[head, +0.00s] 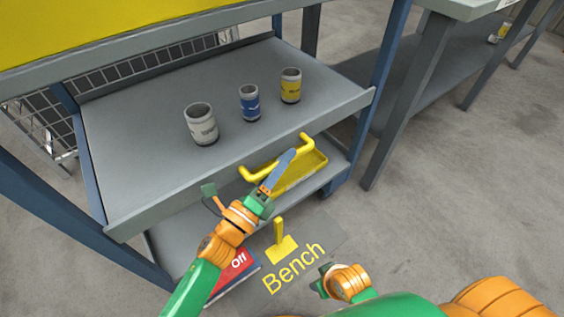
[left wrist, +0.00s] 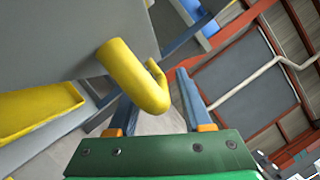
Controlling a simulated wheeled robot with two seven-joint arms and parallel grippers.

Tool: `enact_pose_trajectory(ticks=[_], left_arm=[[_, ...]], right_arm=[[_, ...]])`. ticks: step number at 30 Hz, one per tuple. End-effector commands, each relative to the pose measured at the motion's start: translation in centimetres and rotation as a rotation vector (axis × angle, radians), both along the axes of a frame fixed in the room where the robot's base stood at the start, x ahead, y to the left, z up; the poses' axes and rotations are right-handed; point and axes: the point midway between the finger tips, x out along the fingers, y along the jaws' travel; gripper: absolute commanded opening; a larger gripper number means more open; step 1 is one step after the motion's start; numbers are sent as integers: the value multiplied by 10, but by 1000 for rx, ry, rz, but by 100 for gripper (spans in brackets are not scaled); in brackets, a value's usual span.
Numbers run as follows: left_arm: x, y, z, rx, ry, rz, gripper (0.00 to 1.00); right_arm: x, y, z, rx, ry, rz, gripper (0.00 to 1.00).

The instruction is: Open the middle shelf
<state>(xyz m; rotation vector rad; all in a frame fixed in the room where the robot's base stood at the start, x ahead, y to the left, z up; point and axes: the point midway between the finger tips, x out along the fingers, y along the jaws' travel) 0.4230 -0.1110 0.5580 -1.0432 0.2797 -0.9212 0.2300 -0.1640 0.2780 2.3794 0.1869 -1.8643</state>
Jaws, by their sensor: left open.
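The middle shelf (head: 150,115) is a flat grey tray in a blue-posted rack, with a raised front lip. A yellow bar handle (head: 262,168) is fixed on its front face. The handle's bent end (left wrist: 135,75) shows large in the left wrist view. My left gripper (head: 284,166) is at the handle's right part, its blue-grey fingers overlapping it in the head view. In the wrist view the fingers (left wrist: 158,100) are apart, with the handle end in front of the gap; contact is not clear. My right gripper (head: 322,285) is low in the head view, away from the shelf; its jaws are unclear.
White (head: 201,124), blue (head: 249,103) and yellow (head: 291,86) cans stand on the shelf. A yellow tray (head: 303,172) sits on the lower shelf (head: 335,165). A red "Off" box (head: 236,270) and "Bench" floor marking (head: 295,268) are below. A grey bench (head: 405,95) stands right.

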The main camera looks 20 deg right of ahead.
Motion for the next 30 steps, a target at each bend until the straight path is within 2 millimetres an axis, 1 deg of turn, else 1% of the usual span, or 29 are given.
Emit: enact_pose_trajectory(ticks=[5, 6, 8, 9, 11, 12, 30], left_arm=[[1, -1, 0, 0, 1, 0, 50], [1, 0, 0, 0, 1, 0, 47], [0, 0, 0, 0, 1, 0, 31], [0, 0, 0, 0, 1, 0, 20], [0, 0, 0, 0, 1, 0, 4], [0, 0, 0, 0, 1, 0, 0], [0, 0, 0, 1, 2, 1, 0]], right_arm=[[0, 0, 1, 0, 0, 0, 50], [0, 0, 1, 0, 0, 0, 50], [0, 0, 1, 0, 0, 0, 50], [0, 0, 1, 0, 0, 0, 50], [0, 0, 1, 0, 0, 0, 50], [0, 0, 1, 0, 0, 0, 50], [0, 0, 1, 0, -1, 0, 50]])
